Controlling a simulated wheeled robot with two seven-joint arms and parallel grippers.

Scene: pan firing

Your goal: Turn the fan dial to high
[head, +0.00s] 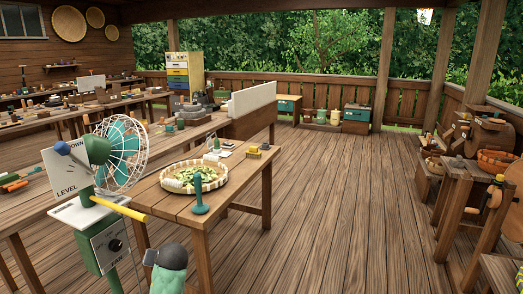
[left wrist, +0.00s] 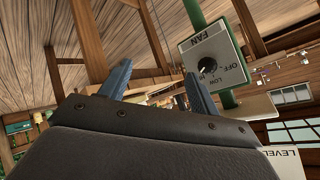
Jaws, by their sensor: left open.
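The fan control box (head: 110,246) is a pale panel on a green housing below the fan (head: 122,150), with a round black dial (head: 115,245) above the word FAN. In the left wrist view the box (left wrist: 229,47) appears upside down, its dial (left wrist: 208,66) next to OFF and LOW markings. I cannot tell the dial's setting. My left gripper (left wrist: 157,90) is open, its blue-grey fingers apart and empty, with the dial beyond the right fingertip. In the head view a dark grey and green part of my arm is right of the box. My right gripper is not in view.
A yellow handle (head: 120,207) projects above the box. A DOWN/LEVEL sign (head: 67,176) and blue-knobbed lever (head: 62,148) stand at left. A wooden table (head: 170,205) behind carries a round basket (head: 219,187) of leaves. Open floor lies to the right.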

